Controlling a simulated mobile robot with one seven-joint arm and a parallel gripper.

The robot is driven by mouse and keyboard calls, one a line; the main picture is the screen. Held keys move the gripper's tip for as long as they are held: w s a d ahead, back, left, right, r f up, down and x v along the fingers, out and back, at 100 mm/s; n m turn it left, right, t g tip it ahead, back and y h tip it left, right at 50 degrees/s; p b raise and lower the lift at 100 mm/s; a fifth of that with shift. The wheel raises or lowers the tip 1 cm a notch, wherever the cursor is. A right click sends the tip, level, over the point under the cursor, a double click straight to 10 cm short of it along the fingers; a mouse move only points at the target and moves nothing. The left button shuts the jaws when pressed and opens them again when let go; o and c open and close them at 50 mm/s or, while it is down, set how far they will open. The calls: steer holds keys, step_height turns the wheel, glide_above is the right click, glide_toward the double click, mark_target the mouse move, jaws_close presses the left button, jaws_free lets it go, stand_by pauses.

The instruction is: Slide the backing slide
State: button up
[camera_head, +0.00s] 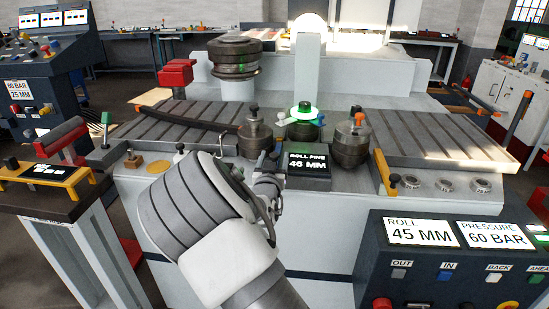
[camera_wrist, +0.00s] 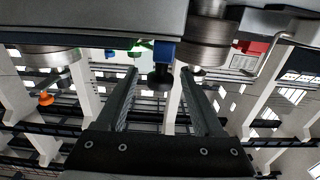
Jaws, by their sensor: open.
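My arm hides part of the machine front in the head view.
Two steel rolls, left (camera_head: 255,138) and right (camera_head: 352,145), flank the sign, with a green-lit part (camera_head: 303,112) behind. A dark curved bar (camera_head: 185,116) lies on the left slotted table. A control panel (camera_head: 455,260) reads ROLL 45 MM, PRESSURE 60 BAR. A gauge stand (camera_head: 45,180) is at left.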

steer(key=shift+w, duration=0.55)
jaws_close()
stand_by(1.1)
